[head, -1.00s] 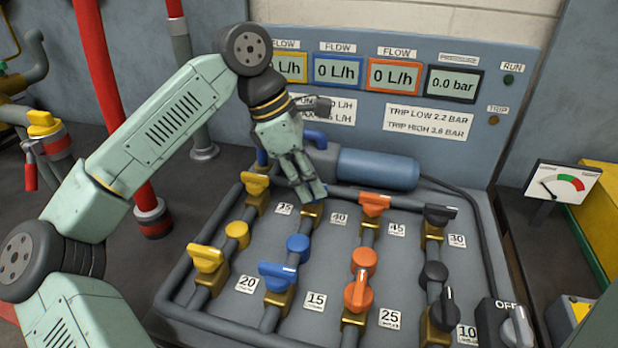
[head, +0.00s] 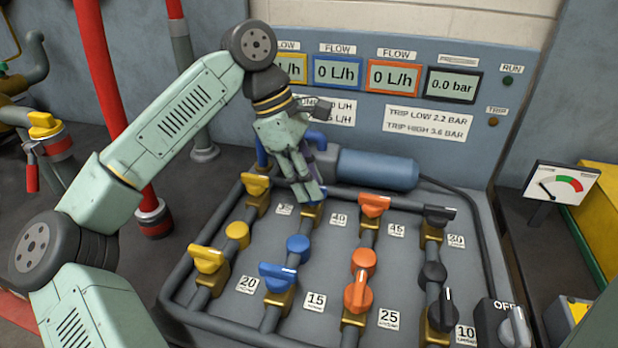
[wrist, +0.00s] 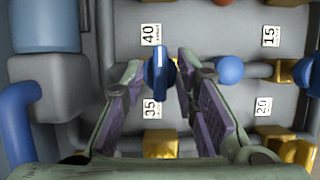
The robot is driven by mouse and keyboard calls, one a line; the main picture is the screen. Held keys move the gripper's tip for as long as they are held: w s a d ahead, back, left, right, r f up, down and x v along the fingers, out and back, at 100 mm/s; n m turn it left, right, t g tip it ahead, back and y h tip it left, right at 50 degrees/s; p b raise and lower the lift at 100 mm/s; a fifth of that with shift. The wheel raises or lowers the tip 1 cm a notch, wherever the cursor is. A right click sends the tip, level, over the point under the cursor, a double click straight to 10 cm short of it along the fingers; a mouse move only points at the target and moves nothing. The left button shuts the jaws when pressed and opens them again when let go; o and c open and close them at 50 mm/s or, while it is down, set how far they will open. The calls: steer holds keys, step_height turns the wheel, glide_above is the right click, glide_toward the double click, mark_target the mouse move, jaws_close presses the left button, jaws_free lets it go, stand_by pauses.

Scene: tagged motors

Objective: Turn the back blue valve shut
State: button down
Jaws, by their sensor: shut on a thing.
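The back blue valve (wrist: 160,75) shows in the wrist view as a blue handle with a white stripe, lying between my fingertips. Its long side lies across the line of its pipe. My gripper (wrist: 161,82) is shut on this handle, one finger on each side. In the head view my gripper (head: 308,192) points down over the valve and hides the handle; the brass valve body (head: 312,215) shows just below the fingertips. The front blue valve (head: 277,276) is nearer on the same pipe, also turned across it.
A blue round part (head: 298,246) sits between the two blue valves. A back yellow valve (head: 256,184) and a back orange valve (head: 374,205) stand on either side. A blue motor cylinder (head: 377,169) lies behind. The blue flow display (head: 337,72) reads 0 L/h.

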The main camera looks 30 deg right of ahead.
steer(key=c, duration=1.5)
jaws_free()
steer(key=shift+f, duration=0.1)
steer(key=shift+o, duration=0.2)
steer(key=v, duration=1.2)
steer(key=shift+d, duration=0.1)
